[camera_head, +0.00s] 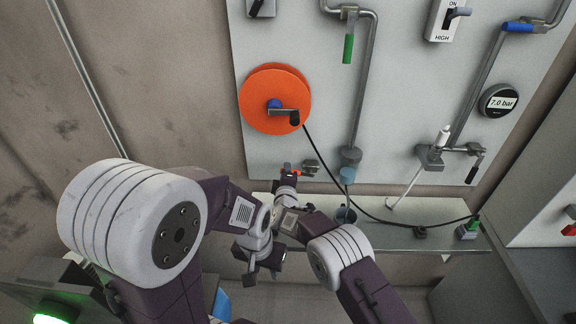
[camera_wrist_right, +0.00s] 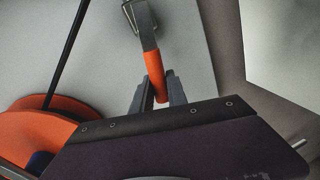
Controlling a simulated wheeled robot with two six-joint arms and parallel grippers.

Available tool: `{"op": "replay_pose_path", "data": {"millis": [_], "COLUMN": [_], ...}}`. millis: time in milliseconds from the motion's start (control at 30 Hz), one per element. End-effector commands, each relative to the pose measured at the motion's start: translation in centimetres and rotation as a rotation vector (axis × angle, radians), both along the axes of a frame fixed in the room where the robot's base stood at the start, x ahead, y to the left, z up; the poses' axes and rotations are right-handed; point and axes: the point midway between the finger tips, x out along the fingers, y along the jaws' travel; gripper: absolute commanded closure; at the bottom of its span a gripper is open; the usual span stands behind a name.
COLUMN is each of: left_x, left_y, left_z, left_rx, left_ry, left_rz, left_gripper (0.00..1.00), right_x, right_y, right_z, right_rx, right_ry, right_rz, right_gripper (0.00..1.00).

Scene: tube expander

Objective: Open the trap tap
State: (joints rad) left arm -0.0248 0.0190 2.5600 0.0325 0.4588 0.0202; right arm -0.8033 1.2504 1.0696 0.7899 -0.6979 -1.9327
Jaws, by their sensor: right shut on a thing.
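The trap tap (camera_head: 311,167) is a small grey fitting low on the white panel. Its flat metal lever (camera_wrist_right: 147,38) ends in an orange grip (camera_wrist_right: 155,70), and a bit of the orange also shows in the head view (camera_head: 297,173). My right gripper (camera_wrist_right: 157,97) is shut on the orange grip, one dark finger on each side. In the head view the right gripper (camera_head: 289,172) is at the panel's lower edge, left of the fitting. My left gripper (camera_head: 262,275) hangs lower, its fingers apart and empty, away from the tap.
An orange reel (camera_head: 261,112) with a crank sits left above the tap, and a black hose runs from it down to the right. Pipes with green (camera_head: 348,49) and blue (camera_head: 518,27) handles are on the panel. A narrow shelf (camera_head: 400,238) lies below.

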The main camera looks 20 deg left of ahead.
Motion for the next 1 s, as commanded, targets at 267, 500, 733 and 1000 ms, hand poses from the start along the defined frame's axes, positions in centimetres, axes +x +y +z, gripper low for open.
{"op": "replay_pose_path", "data": {"millis": [267,500,733,1000], "left_x": [0.0,0.0,0.0,0.0], "left_y": [0.0,0.0,0.0,0.0], "left_z": [-0.3,-0.4,-0.4,-0.4], "left_rx": [0.0,0.0,0.0,0.0], "left_ry": [0.0,0.0,0.0,0.0], "left_rz": [0.0,0.0,0.0,0.0], "left_gripper": [0.64,0.64,0.64,0.64], "right_x": [0.0,0.0,0.0,0.0], "right_y": [0.0,-0.1,-0.1,-0.2], "right_z": [-1.5,-1.9,-2.0,-2.1], "right_rx": [-0.143,-0.198,-0.214,-0.214], "right_ry": [-0.039,-0.056,-0.06,-0.058], "right_rz": [0.002,0.001,0.002,0.002], "right_gripper": [1.0,1.0,1.0,1.0]}}
